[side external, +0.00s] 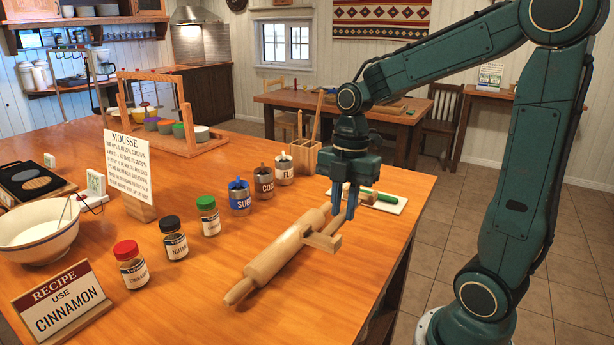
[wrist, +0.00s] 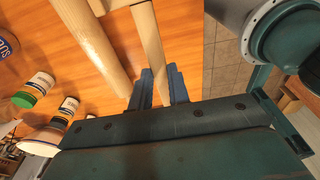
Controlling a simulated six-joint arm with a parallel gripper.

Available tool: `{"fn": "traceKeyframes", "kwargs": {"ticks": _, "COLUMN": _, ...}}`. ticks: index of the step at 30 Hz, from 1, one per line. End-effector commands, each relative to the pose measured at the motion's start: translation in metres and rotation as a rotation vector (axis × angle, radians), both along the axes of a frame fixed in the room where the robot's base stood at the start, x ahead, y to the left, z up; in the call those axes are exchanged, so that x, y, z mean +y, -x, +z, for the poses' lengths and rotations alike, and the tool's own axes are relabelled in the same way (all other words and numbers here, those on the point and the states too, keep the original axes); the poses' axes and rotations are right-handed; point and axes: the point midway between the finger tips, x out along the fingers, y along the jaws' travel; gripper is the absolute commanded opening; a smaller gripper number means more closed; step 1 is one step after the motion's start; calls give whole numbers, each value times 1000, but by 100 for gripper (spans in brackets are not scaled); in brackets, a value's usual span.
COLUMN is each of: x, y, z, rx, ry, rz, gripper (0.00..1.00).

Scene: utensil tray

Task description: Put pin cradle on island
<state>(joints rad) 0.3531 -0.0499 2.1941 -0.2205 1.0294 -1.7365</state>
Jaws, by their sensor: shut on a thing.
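The pin cradle (side external: 323,241) is a small pale wooden frame at the island's right side, beside the far half of the rolling pin. My gripper (side external: 344,211) points down with its blue fingers shut on the cradle's upright part. In the wrist view, a pale bar of the cradle (wrist: 149,42) runs down to between the fingers (wrist: 161,80). The island (side external: 290,310) is the large orange-brown wooden top. I cannot tell whether the cradle touches it or hangs just above. The fingers hide part of the cradle.
The rolling pin (side external: 273,266) lies diagonally right next to the cradle. Spice jars (side external: 172,238) and labelled tins (side external: 240,197) stand to its left. A white board with a green-handled tool (side external: 386,202) lies behind my gripper. The island's front middle is clear.

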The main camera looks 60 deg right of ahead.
Motion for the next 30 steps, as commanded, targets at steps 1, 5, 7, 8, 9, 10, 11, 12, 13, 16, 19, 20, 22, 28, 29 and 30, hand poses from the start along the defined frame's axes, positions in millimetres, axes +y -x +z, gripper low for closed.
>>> {"fn": "traceKeyframes", "kwargs": {"ticks": 1, "x": 0, "y": 0, "z": -10, "rx": 4, "ry": -2, "rz": 0, "gripper": 0}}
{"fn": "traceKeyframes", "kwargs": {"ticks": 5, "x": 1, "y": 1, "z": -35, "rx": 6, "ry": -2, "rz": 1, "gripper": 0}}
{"fn": "traceKeyframes", "kwargs": {"ticks": 7, "x": 0, "y": 0, "z": -48, "rx": 5, "ry": -2, "rz": 0, "gripper": 0}}
{"fn": "traceKeyframes", "kwargs": {"ticks": 8, "x": 0, "y": 1, "z": -54, "rx": 6, "ry": -1, "rz": 0, "gripper": 0}}
{"fn": "traceKeyframes", "kwargs": {"ticks": 9, "x": 0, "y": 1, "z": -61, "rx": 5, "ry": -2, "rz": 1, "gripper": 0}}
{"fn": "traceKeyframes", "kwargs": {"ticks": 10, "x": 0, "y": 0, "z": -67, "rx": 5, "ry": -2, "rz": 1, "gripper": 0}}
{"fn": "traceKeyframes", "kwargs": {"ticks": 11, "x": 0, "y": 0, "z": -72, "rx": 5, "ry": -2, "rz": 2, "gripper": 0}}
{"fn": "traceKeyframes", "kwargs": {"ticks": 12, "x": 1, "y": 0, "z": -78, "rx": 4, "ry": -2, "rz": 1, "gripper": 0}}
{"fn": "traceKeyframes", "kwargs": {"ticks": 13, "x": 0, "y": 1, "z": -83, "rx": 4, "ry": -1, "rz": 1, "gripper": 0}}
{"fn": "traceKeyframes", "kwargs": {"ticks": 16, "x": 0, "y": 0, "z": -93, "rx": 2, "ry": -1, "rz": 0, "gripper": 0}}
{"fn": "traceKeyframes", "kwargs": {"ticks": 19, "x": 0, "y": -1, "z": -98, "rx": 0, "ry": 0, "rz": 0, "gripper": 0}}
{"fn": "traceKeyframes", "kwargs": {"ticks": 20, "x": 0, "y": -1, "z": -99, "rx": 0, "ry": 0, "rz": 0, "gripper": 0}}
{"fn": "traceKeyframes", "kwargs": {"ticks": 22, "x": 0, "y": -1, "z": -100, "rx": -1, "ry": 0, "rz": 0, "gripper": 0}}
{"fn": "traceKeyframes", "kwargs": {"ticks": 28, "x": 0, "y": 0, "z": -104, "rx": 0, "ry": 0, "rz": 0, "gripper": 0}}
{"fn": "traceKeyframes", "kwargs": {"ticks": 29, "x": 0, "y": 0, "z": -106, "rx": 1, "ry": 0, "rz": 0, "gripper": 0}}
{"fn": "traceKeyframes", "kwargs": {"ticks": 30, "x": 0, "y": 0, "z": -109, "rx": 3, "ry": -1, "rz": 0, "gripper": 0}}
